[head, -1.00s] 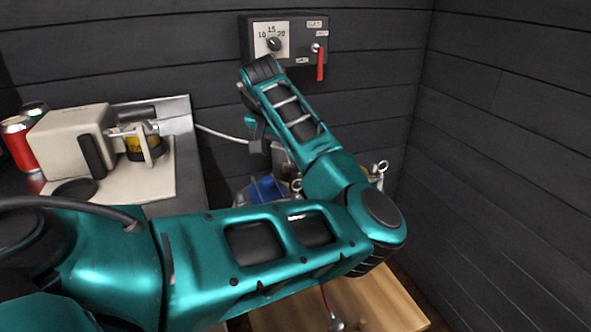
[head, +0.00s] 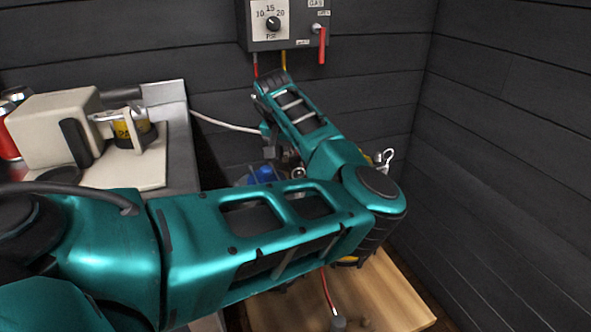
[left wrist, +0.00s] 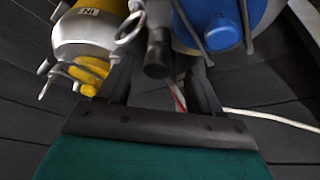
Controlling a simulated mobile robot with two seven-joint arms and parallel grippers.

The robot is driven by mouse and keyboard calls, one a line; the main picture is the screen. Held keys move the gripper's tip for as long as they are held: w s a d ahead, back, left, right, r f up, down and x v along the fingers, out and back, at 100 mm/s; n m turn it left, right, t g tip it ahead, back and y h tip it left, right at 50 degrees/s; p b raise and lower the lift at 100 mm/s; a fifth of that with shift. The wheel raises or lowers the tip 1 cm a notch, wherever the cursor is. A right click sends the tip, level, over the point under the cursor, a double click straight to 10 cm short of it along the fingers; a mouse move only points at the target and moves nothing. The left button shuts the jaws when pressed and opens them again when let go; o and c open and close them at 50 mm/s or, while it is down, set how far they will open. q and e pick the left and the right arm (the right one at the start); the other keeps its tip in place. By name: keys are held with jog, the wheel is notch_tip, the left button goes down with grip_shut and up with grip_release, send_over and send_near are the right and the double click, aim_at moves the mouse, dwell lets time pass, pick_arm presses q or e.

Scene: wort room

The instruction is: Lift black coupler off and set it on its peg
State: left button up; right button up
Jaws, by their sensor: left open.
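In the left wrist view a black cylindrical piece (left wrist: 158,52), likely the black coupler, stands between the two dark fingers of my left gripper (left wrist: 160,72). The fingers are open and a gap shows on each side of it. A metal ring (left wrist: 130,27) is just left of it. In the head view my left gripper (head: 284,154) is partly hidden behind my own arm, and the black coupler cannot be made out. I cannot pick out its peg in either view. My right gripper is not in view.
A yellow coupler (left wrist: 90,72) on a silver keg marked IN and a blue-topped vessel (left wrist: 222,32) flank the gripper. A control box (head: 283,22) with a red lever hangs on the wall. A wooden surface (head: 385,290) lies at lower right; a counter (head: 178,130) stands left.

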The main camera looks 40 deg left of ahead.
aim_at(295, 159)
pick_arm(q)
jog(key=b+x, duration=0.1)
jog(key=x, duration=0.3)
jog(key=shift+d+f, duration=0.1)
jog(key=shift+d, duration=0.05)
jog(key=shift+c, duration=0.4)
jog(key=c, duration=1)
